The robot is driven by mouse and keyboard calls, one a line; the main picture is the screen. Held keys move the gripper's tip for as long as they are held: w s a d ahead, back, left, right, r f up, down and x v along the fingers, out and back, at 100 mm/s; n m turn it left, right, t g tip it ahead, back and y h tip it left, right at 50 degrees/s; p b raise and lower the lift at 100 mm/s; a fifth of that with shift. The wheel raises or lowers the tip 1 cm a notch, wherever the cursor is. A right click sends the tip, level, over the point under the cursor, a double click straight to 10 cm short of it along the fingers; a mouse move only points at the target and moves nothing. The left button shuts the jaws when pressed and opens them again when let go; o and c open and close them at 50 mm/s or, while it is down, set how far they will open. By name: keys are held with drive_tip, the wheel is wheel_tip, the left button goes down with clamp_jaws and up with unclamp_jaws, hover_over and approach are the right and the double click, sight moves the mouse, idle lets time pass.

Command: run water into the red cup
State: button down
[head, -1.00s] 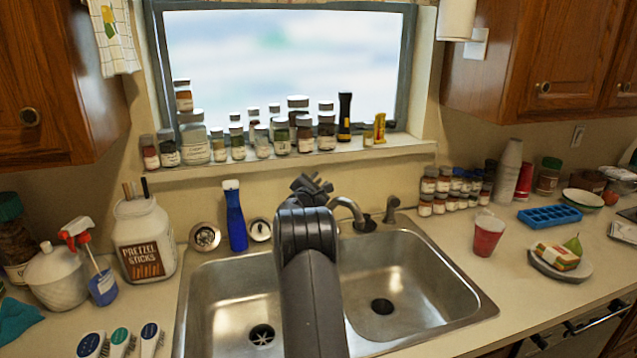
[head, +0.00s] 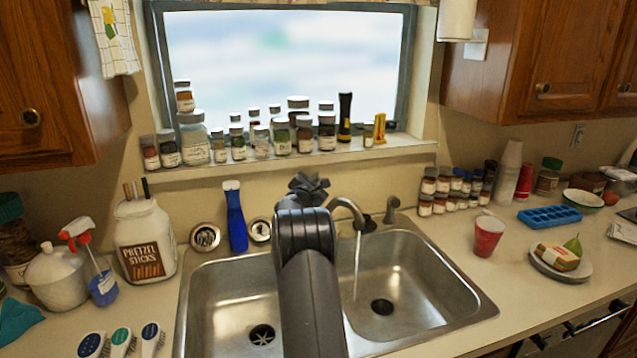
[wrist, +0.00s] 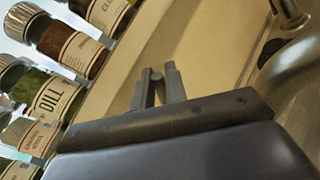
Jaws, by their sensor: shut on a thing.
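The red cup (head: 488,238) stands upright on the counter, right of the sink and apart from the stream. The tap (head: 346,207) arches over the right basin, and a thin stream of water (head: 357,262) falls from its spout into that basin. My gripper (head: 309,187) is behind the sink, left of the spout. In the wrist view my gripper (wrist: 156,86) has its fingers nearly together on a small grey piece that looks like the tap lever (wrist: 153,74). My arm hides most of that spot in the head view.
Several spice jars (head: 282,137) line the window sill behind my gripper. A blue bottle (head: 235,217) stands left of my arm, behind the sink. A plate with food (head: 574,271) and a blue ice tray (head: 549,216) lie right of the cup. The right basin (head: 420,280) is open.

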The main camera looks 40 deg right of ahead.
drive_tip(key=shift+w+r+n, duration=0.1)
drive_tip(key=shift+w+n, duration=0.2)
drive_tip(key=shift+n, duration=0.1)
drive_tip(key=c, duration=1.5)
unclamp_jaws()
drive_tip(key=shift+o, duration=0.2)
drive_tip(key=shift+a, duration=0.1)
drive_tip(key=b+v, duration=0.4)
drive_tip(key=v, duration=0.6)
drive_tip(key=shift+s+a+b, duration=0.2)
drive_tip(key=shift+a+b, duration=0.1)
drive_tip(key=shift+a, duration=0.05)
drive_tip(key=shift+r, duration=0.1)
